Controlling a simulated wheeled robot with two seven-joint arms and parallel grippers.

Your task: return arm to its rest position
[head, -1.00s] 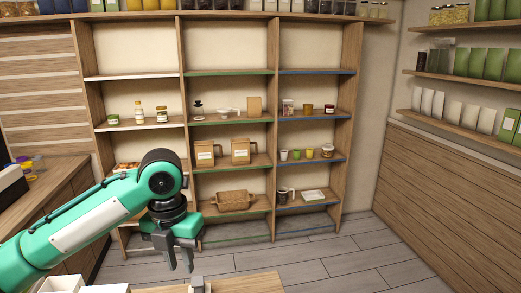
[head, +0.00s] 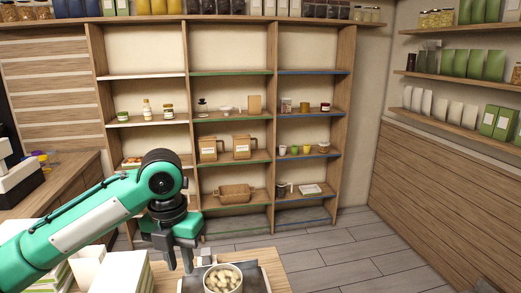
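My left arm (head: 85,215) is teal and white and comes in from the left. My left gripper (head: 178,262) hangs from its end and points down, with its two fingers apart and nothing seen between them. It shows in front of the lower left part of the shelf unit, above the near table's left part. My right gripper is not in the head view.
A wooden table (head: 268,262) is at the bottom, with a bowl of pale pieces (head: 223,278) on a dark tray (head: 262,279) and white boxes (head: 122,273) at left. A shelf unit (head: 272,130) with jars, cups and baskets stands behind. Open floor (head: 345,250) lies to the right.

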